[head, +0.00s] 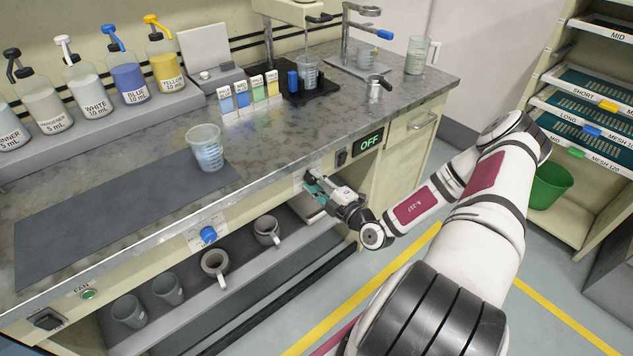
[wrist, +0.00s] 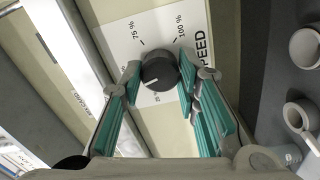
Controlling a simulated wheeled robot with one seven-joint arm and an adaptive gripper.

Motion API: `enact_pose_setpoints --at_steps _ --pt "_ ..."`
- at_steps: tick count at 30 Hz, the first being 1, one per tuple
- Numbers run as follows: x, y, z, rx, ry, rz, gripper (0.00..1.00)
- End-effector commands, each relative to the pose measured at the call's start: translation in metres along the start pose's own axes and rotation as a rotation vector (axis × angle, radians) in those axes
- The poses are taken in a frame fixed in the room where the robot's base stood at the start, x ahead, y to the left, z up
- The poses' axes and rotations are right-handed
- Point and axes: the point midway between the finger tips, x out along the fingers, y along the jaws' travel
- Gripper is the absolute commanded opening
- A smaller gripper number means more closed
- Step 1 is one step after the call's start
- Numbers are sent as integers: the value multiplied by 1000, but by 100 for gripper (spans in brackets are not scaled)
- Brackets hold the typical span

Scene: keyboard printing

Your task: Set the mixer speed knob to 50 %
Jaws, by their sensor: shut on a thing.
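The dark round speed knob (wrist: 159,72) sits on a white scale plate (wrist: 112,42) marked SPEED in the wrist view. My gripper (wrist: 160,78) is shut on the knob, with one teal finger at each side. The knob's white pointer line points left and slightly down in that view. The 75 % mark is at the upper left and 100 % at the upper right. A small mark shows below the knob; the 50 % mark is not readable, likely behind a finger. In the head view my gripper (head: 313,186) is at the bench front and hides the knob.
A green OFF display (head: 370,143) and a black switch (head: 341,158) are just right of my gripper. Mugs (head: 267,231) stand on the shelf below. A beaker (head: 206,148) stands on the bench above.

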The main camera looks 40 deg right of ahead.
Motion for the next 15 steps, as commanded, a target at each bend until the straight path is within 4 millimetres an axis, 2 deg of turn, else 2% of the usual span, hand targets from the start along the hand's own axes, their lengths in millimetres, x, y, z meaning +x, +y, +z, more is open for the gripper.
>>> enact_pose_setpoints --at_steps 6,15 --pt "-1 -1 2 127 -4 -3 1" --pt "-1 -2 2 213 -4 -3 1"
